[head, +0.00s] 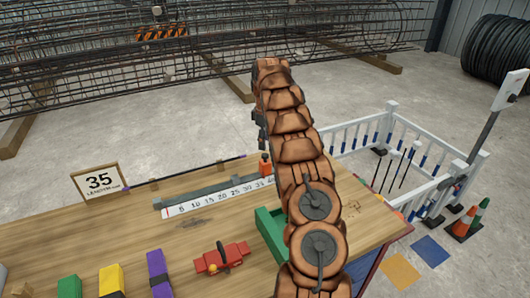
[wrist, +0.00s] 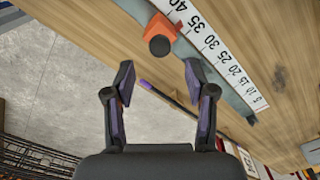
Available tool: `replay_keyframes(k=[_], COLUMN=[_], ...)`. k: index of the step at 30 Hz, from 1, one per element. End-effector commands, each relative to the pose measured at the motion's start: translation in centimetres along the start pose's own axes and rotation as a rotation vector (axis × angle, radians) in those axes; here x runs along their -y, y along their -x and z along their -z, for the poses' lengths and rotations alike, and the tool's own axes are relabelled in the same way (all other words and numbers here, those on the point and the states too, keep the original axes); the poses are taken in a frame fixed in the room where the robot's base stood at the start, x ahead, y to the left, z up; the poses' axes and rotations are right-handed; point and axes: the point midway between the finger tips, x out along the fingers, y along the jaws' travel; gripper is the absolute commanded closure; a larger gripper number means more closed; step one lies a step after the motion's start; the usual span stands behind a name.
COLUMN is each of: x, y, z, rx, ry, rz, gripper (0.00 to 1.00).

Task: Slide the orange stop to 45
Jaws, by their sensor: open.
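The orange stop (wrist: 168,30) sits on the grey rail beside the white number scale (wrist: 213,45), next to the stretch between 35 and 40 in the wrist view. A dark round knob (wrist: 160,46) faces my gripper. In the head view the stop (head: 265,166) stands near the scale's right end, just left of my arm. The scale (head: 215,196) runs left from there; its part past 40 is hidden by my arm. My gripper (wrist: 158,72) is open and empty, its fingers apart from the knob and on either side of its line. My fingertips are hard to make out in the head view.
A sign (head: 99,181) reading 35 stands at the table's back left. A thin dark rod (head: 185,173) lies behind the rail. A green tray (head: 272,232), a red clamp-like tool (head: 222,258) and coloured blocks (head: 112,280) occupy the front. Rebar cage (head: 200,60) lies beyond.

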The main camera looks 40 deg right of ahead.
Motion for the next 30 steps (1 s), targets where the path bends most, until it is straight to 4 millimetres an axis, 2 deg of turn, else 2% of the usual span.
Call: replay_keyframes(k=[15, 26, 30], x=[0.1, 0.0, 0.0], y=[-5.2, -5.8, -5.8], z=[-0.1, -0.1, -0.1], rx=[0.001, -0.001, -0.001], ry=[-0.002, -0.001, -0.001], rz=[0.002, -0.001, -0.001], gripper=[0.45, 0.45, 0.56])
